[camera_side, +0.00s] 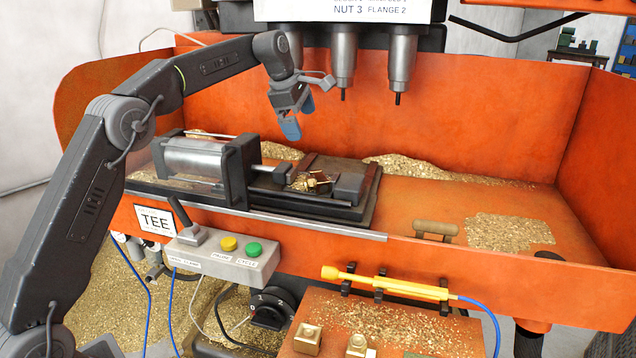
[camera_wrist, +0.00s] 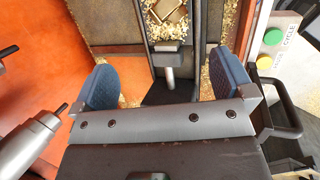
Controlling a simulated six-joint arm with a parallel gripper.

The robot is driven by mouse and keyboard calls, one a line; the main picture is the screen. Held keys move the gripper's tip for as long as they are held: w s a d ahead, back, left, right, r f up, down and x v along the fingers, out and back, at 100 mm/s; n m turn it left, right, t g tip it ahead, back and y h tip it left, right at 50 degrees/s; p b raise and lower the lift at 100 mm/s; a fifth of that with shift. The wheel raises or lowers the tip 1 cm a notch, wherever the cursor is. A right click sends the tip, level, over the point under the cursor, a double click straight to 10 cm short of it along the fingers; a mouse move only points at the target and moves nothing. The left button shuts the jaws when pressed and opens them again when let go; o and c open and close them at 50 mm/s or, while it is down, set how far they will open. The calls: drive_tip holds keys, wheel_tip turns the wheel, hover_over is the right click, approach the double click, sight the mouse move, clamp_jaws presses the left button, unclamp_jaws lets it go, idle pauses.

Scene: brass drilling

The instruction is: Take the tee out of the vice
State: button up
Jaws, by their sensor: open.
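The brass tee (camera_side: 312,183) lies in the vice (camera_side: 367,205), among brass chips between the jaws. In the wrist view part of the tee (camera_wrist: 172,12) shows at the top edge, cut off by the frame. I cannot tell from these views whether the jaws touch it. My gripper (camera_side: 298,116) is above and to the left of the tee in the side view, well clear of the vice. Its blue fingers are spread apart and empty. In the wrist view my gripper (camera_wrist: 168,80) has the vice's rod and jaw (camera_wrist: 167,50) showing between and beyond its fingers.
Drill spindles (camera_side: 343,60) hang behind and right of my gripper. The pneumatic cylinder (camera_side: 195,158) drives the vice from the left. A control box (camera_side: 220,255) with a lever and buttons sits in front.

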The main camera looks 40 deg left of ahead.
wheel_tip(320, 180, down, 3)
drive_tip(key=a+n+h, duration=0.1)
drive_tip(key=n+h, duration=0.1)
drive_tip(key=n, duration=0.5)
hover_over(318, 176)
drive_tip(key=s+a, duration=0.1)
drive_tip(key=s, duration=0.1)
drive_tip(key=shift+g, duration=0.3)
wheel_tip(318, 176, down, 8)
drive_tip(key=shift+r, duration=0.1)
drive_tip(key=shift+a+x, duration=0.15)
drive_tip(key=shift+x, duration=1.25)
drive_tip(key=shift+a+x, duration=0.1)
drive_tip(key=shift+x, duration=1.3)
drive_tip(key=c, duration=1.2)
drive_tip(key=shift+w+r, duration=0.1)
drive_tip(key=shift+r, duration=0.1)
drive_tip(key=shift+c, duration=0.5)
